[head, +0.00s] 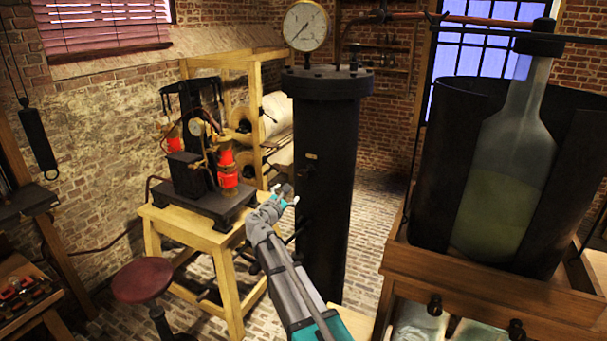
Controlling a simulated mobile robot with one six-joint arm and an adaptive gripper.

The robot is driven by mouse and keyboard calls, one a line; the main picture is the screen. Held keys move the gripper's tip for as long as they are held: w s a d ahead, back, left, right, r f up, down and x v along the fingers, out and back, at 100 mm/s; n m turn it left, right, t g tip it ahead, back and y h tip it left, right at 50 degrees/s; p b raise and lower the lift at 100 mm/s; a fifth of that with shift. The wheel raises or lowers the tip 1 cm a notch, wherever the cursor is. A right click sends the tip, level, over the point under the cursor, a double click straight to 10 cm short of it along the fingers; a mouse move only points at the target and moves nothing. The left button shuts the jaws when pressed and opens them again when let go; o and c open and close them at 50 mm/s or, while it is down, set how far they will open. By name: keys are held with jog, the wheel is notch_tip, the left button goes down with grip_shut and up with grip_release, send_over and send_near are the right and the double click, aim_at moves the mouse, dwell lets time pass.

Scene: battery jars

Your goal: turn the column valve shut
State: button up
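The tall dark column (325,140) stands in the middle of the head view, with a flanged top. A small brass-coloured fitting (311,156) is on its front, and a small dark knob-like part (305,191) shows below it. I cannot tell which part is the valve or how far it is turned. My gripper (286,194) is just left of the column's front, at about the height of the dark part. Its fingertips look spread apart with nothing between them. I cannot tell whether it touches the column.
A round pressure gauge (306,25) tops the column. A wooden table (190,225) bearing a dark apparatus stands left, with a red stool (141,282) before it. A large glass jar (505,165) in a dark housing stands right on a wooden cabinet (480,275).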

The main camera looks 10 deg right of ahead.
aim_at(302, 176)
jog(key=shift+w, duration=0.1)
jog(key=x, duration=1.3)
jog(key=shift+w+d, duration=0.2)
jog(key=shift+d, duration=0.1)
jog(key=c, duration=1.1)
jog(key=shift+c, duration=0.2)
